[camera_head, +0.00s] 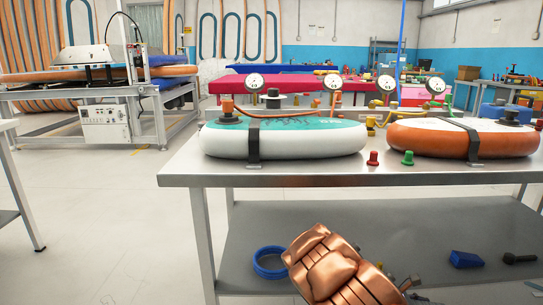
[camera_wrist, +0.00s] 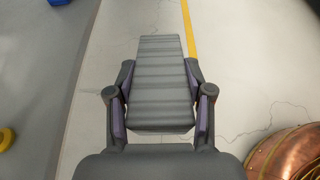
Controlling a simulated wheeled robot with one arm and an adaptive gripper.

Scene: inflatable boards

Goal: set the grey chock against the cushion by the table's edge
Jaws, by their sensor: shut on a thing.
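In the wrist view, my gripper (camera_wrist: 160,68) is shut on the grey chock (camera_wrist: 160,100), a ribbed block with a finger on each side. The chock is held over a pale floor, away from any cushion in that view. In the head view, a teal and white cushion (camera_head: 310,140) lies strapped on the metal table (camera_head: 350,174), close to its front edge. An orange and white cushion (camera_head: 440,141) lies to its right, also strapped. I cannot tell which cushion the task means. My gripper and the chock are out of the head view.
Red (camera_head: 373,158) and green (camera_head: 408,158) fittings stand between the cushions. Gauges stand above the cushions. The lower shelf holds a blue ring (camera_head: 268,264) and a blue block (camera_head: 466,259). Open floor (camera_head: 95,215) lies left of the table.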

